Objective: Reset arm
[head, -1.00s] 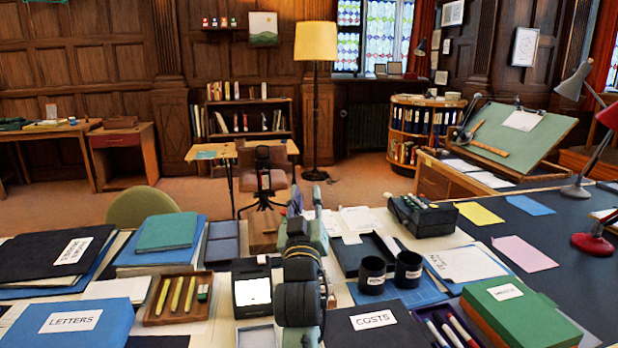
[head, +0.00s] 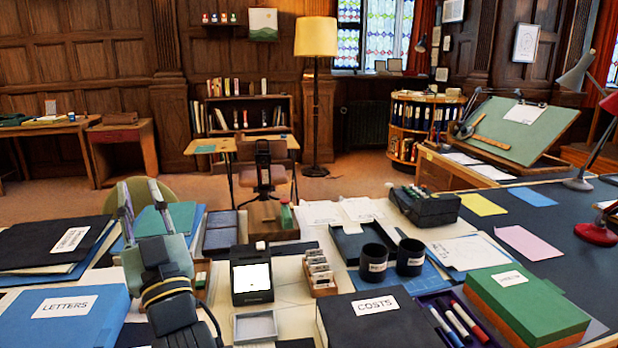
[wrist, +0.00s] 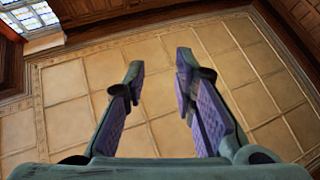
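My gripper (head: 138,192) is at the left of the head view, above the near desk, with its two fingers pointing up and apart. My arm below it covers part of the desk. In the wrist view my gripper (wrist: 159,68) is open, with nothing between its purple-padded fingers. Beyond them are tan square panels, which look like the ceiling, and a leaded window at the top left corner.
Beneath and around my arm are a blue LETTERS box (head: 68,314), a dark card device (head: 250,276) and a black COSTS box (head: 345,318). Two black cups (head: 374,262) stand farther right. A floor lamp (head: 315,40) stands behind the desk.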

